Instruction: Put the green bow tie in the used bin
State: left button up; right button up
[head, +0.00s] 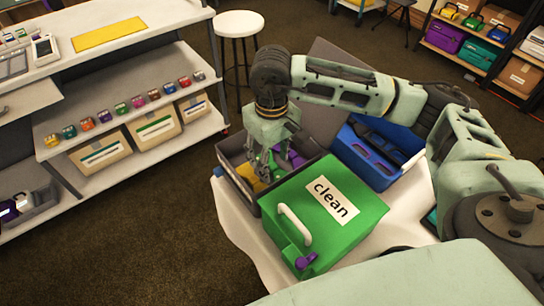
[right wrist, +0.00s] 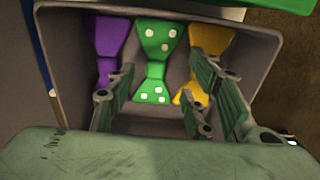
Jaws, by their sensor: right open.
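The green bow tie (right wrist: 154,62) with white dots lies in the middle of a grey bin (right wrist: 62,62), between a purple bow tie (right wrist: 106,48) and a yellow bow tie (right wrist: 205,62). My right gripper (right wrist: 158,90) is open and empty above it, its fingers on either side of the green bow tie's lower half. In the head view my right gripper (head: 265,165) reaches down into the grey bin and hides much of its contents. A blue bin (head: 372,158) stands behind the green box; no label on it is readable. My left gripper is out of view.
A shut green box (head: 335,235) labelled "clean", with a white handle and a purple latch, stands right beside the grey bin on a white table (head: 243,222). A shelf unit (head: 130,75) with small coloured items is at left, a white stool (head: 239,24) behind. Carpet between is free.

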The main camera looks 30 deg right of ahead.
aim_at(272, 167)
jog(key=shift+r+p, duration=0.25)
jog(key=shift+p, duration=0.1)
notch_tip(272, 167, up, 13)
jog(key=p, duration=0.6)
jog(key=shift+f, duration=0.15)
